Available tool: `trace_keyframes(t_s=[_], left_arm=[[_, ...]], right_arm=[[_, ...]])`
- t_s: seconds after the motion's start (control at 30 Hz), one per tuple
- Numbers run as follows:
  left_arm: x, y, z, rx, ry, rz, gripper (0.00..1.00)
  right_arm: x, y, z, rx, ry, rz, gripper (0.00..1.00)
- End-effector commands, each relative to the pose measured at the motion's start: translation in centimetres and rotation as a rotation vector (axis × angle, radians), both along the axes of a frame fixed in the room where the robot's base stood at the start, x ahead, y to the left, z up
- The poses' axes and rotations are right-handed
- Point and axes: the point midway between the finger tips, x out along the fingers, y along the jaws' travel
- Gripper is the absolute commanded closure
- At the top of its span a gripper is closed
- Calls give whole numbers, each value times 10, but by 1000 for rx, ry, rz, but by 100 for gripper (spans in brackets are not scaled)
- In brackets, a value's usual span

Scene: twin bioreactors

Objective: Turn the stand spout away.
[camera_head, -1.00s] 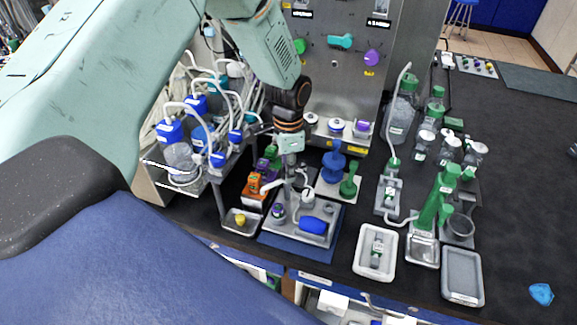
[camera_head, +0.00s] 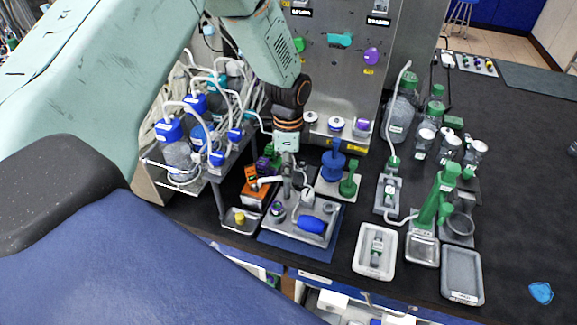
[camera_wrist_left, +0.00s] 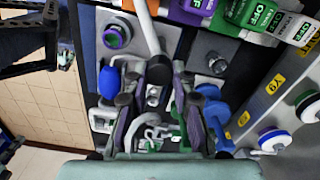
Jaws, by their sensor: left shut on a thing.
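The stand spout (camera_head: 268,181) is a pale arm that points left from the post of a stand on a grey tray (camera_head: 272,235). In the left wrist view the spout (camera_wrist_left: 143,28) runs up the picture from a dark joint between the fingers. My left gripper (camera_head: 287,180) comes down from above and is shut on the spout near its post end. Its two fingers (camera_wrist_left: 158,85) show in the left wrist view on either side of the joint. The exact contact is partly hidden by the fingers. My right gripper is not in view.
A blue cylinder (camera_head: 311,225) lies on the tray. An orange block (camera_head: 255,191) stands left of it, behind a small tray with a yellow piece (camera_head: 239,218). Blue (camera_head: 333,163) and green (camera_head: 349,185) fittings stand close on the right.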

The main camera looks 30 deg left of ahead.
Motion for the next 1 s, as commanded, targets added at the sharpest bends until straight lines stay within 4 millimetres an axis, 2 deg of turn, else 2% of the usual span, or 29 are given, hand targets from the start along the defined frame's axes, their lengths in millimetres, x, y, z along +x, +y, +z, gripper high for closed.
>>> trace_keyframes(t_s=[0.17, 0.2, 0.43, 0.77, 0.87, 1.0], left_arm=[[2, 0, 1, 0, -4, 1, 100], [2, 0, 1, 0, -4, 1, 72], [1, 0, 0, 0, -2, 2, 52], [0, 0, 2, 0, -1, 2, 52], [1, 0, 11, 0, -1, 2, 52], [1, 0, 36, -1, -5, 2, 52]], right_arm=[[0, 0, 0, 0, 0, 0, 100], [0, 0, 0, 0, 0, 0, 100], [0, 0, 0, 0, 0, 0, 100], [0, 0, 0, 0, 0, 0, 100], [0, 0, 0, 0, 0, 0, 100], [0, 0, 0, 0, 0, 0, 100]])
